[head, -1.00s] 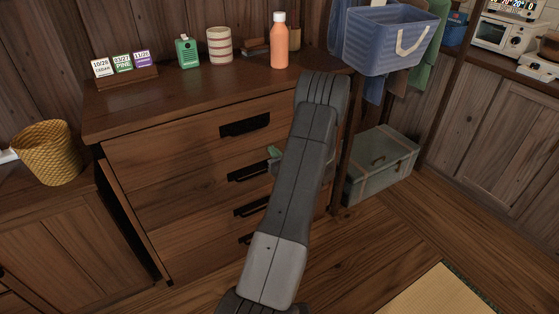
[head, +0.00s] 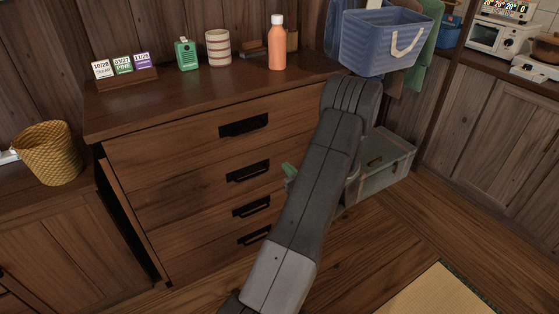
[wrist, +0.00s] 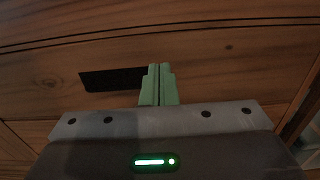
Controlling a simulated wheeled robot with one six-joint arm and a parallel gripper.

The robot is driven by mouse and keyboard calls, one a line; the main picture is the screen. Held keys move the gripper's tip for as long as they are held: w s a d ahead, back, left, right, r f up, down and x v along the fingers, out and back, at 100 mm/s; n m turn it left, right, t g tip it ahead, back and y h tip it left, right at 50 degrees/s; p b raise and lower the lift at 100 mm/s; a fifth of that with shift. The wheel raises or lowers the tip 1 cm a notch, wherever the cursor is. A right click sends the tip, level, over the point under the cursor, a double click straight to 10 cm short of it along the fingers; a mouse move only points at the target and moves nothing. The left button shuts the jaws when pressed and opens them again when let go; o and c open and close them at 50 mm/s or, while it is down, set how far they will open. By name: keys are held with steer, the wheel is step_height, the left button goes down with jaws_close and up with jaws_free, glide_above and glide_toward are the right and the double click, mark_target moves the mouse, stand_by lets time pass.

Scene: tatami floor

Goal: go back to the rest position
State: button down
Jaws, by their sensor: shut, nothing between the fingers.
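My gripper shows in the wrist view (wrist: 157,84) with its two green fingers pressed together and nothing between them. Behind the fingers is a dresser drawer front with a black handle (wrist: 112,79). In the head view, a green fingertip of my gripper (head: 289,171) shows at the left edge of my grey arm, in front of the right side of the wooden dresser (head: 180,155). The rest of the gripper is hidden behind the arm. The dresser's several drawers look closed.
On the dresser top stand date blocks (head: 123,66), a green device (head: 187,54), a striped cup (head: 219,49) and an orange bottle (head: 277,44). Floor at right is clear.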

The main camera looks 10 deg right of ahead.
mark_target(268, 148)
steer(key=shift+v, duration=1.45)
steer(key=shift+w, duration=0.1)
steer(key=x, duration=1.3)
steer(key=shift+w+a, duration=0.1)
steer(key=shift+w, duration=0.1)
